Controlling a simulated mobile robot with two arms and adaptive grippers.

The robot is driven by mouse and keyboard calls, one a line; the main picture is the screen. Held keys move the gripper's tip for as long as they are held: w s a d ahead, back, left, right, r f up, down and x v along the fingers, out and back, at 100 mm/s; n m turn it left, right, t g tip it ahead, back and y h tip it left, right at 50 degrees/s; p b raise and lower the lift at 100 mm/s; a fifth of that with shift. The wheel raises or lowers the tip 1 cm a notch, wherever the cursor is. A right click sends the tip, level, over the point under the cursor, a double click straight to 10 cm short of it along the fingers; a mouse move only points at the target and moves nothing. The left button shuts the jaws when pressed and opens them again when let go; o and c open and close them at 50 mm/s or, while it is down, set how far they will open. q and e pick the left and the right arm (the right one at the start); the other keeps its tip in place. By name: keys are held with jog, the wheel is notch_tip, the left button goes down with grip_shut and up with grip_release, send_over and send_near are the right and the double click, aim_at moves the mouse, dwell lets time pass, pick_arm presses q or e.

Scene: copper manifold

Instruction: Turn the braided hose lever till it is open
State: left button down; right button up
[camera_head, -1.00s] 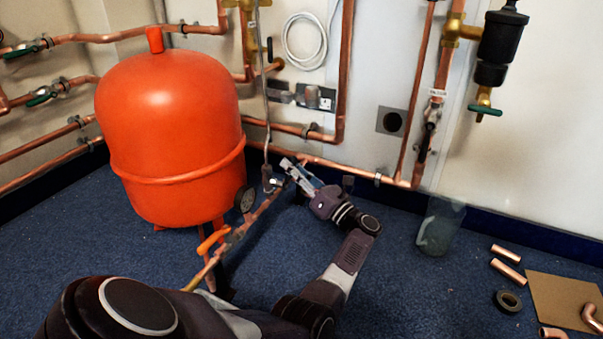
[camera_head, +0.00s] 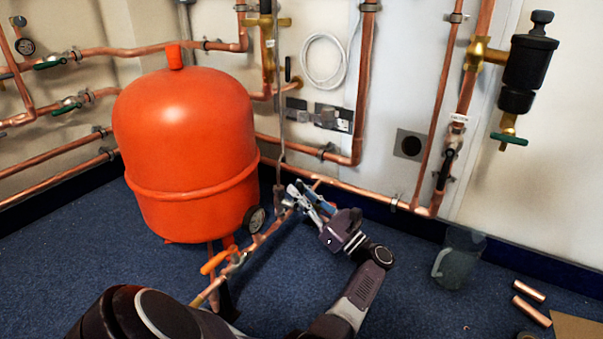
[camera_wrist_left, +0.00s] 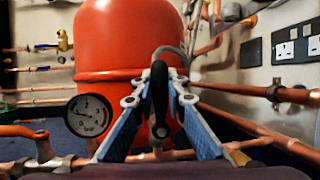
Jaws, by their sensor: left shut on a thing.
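The grey braided hose (camera_head: 281,120) hangs down beside the red tank to a fitting on the low copper pipe. My left gripper (camera_head: 296,194) is at that fitting, at the hose's lower end. In the left wrist view a black lever (camera_wrist_left: 159,92) stands upright between the blue-padded fingers of the gripper (camera_wrist_left: 160,98), which are shut on it. The hose (camera_wrist_left: 172,52) curves behind it. The valve body is mostly hidden by the fingers, so I cannot tell the valve's position. My right gripper is not in view.
The red tank (camera_head: 188,140) stands close to the left of the gripper. A pressure gauge (camera_head: 255,219) and an orange lever (camera_head: 215,262) sit on the low pipework. A clear jug (camera_head: 458,258) and loose copper pieces (camera_head: 531,311) are on the blue carpet at right.

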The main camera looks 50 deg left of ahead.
pick_arm(q)
jog(key=shift+d, duration=0.1)
jog(key=c, duration=1.9)
grip_release()
jog(key=v, duration=1.2)
jog(key=shift+s, duration=0.1)
